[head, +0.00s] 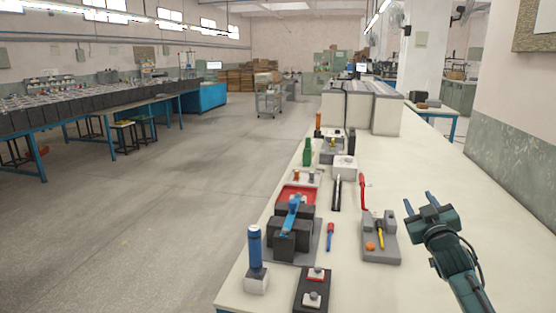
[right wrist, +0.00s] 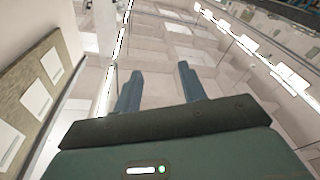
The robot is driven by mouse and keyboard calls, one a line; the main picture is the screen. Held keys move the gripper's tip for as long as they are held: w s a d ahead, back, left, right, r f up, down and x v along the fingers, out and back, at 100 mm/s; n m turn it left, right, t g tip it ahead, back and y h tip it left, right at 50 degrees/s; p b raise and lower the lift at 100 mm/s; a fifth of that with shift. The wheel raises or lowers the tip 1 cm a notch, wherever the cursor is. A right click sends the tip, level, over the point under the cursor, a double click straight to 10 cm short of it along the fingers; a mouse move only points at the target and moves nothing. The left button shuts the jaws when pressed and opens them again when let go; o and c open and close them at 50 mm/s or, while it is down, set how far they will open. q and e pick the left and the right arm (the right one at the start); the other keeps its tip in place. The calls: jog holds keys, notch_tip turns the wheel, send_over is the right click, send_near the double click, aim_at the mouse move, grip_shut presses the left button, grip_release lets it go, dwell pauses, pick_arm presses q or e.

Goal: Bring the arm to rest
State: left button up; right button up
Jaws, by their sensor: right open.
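My right gripper (head: 420,204) is raised over the right side of the white workbench (head: 425,170) in the head view. Its two blue fingers are apart with nothing between them. The right wrist view shows the same open gripper (right wrist: 160,90) with only the ceiling and walls of the room beyond the fingers. It touches nothing that I can see. My left gripper is in neither view.
On the bench are a grey fixture with a yellow-handled tool (head: 381,250), dark blocks with a blue piece (head: 291,213), a blue-handled cylinder (head: 255,250), and a red-and-blue screwdriver (head: 330,237). A wall (head: 510,130) stands at the right. The bench's right part is clear.

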jog(key=s+a+f+g+y, duration=0.1)
jog(key=s+a+f+g, duration=0.1)
jog(key=s+a+f, duration=0.4)
jog(key=s+a+f+g+y, duration=0.1)
jog(key=s+f, duration=0.3)
jog(key=f, duration=0.5)
jog(key=s+a+f+g+y, duration=0.1)
jog(key=s+a+f+g, duration=0.1)
jog(key=s+a+f, duration=0.4)
jog(key=s+a+f+g+y, duration=0.1)
jog(key=s+a+f, duration=0.3)
jog(key=s, duration=0.7)
jog(key=s+a+f+m+g+y, duration=0.1)
jog(key=s+a+f, duration=0.3)
jog(key=s, duration=0.8)
jog(key=shift+s+f+g, duration=0.3)
jog(key=shift+f+g, duration=0.2)
jog(key=shift+g, duration=0.4)
